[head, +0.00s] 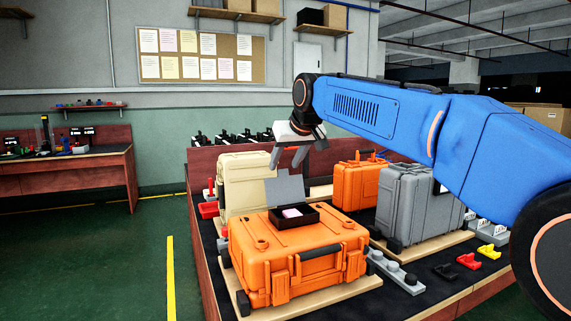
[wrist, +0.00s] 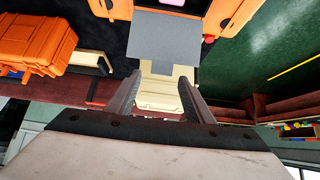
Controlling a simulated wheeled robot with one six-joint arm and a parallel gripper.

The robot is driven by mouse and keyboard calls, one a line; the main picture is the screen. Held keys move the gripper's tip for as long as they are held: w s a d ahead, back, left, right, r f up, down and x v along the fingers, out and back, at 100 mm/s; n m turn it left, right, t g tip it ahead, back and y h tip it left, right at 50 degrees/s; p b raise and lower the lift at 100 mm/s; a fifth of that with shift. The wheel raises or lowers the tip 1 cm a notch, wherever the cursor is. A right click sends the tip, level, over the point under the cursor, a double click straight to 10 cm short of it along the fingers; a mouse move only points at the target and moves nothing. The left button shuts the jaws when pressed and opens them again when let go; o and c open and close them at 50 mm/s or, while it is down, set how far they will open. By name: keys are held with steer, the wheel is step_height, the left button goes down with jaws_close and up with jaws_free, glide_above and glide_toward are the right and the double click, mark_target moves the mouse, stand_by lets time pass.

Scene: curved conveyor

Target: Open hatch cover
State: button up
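An orange case (head: 300,250) stands at the front of the table. On its lid is a small dark open box (head: 320,217) with a pale pink thing (head: 292,212) inside. A flat grey hatch cover (head: 285,189) stands raised at the box's back edge. It also shows in the wrist view (wrist: 182,38), in front of my fingertips. My gripper (head: 288,160) hangs just above and behind the cover, its two fingers apart and nothing between them. In the wrist view my gripper (wrist: 160,80) is also spread open. I cannot tell whether a finger touches the cover.
A beige case (head: 243,178) stands close behind on the left. A second orange case (head: 357,186) and a grey case (head: 405,205) stand to the right. Red and yellow clamps (head: 488,252) lie at the table's right. Open floor (head: 90,250) is to the left.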

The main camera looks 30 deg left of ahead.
steer(key=shift+f, duration=0.15)
steer(key=v, duration=1.7)
steer(key=shift+d, duration=0.1)
steer(key=shift+c, duration=0.4)
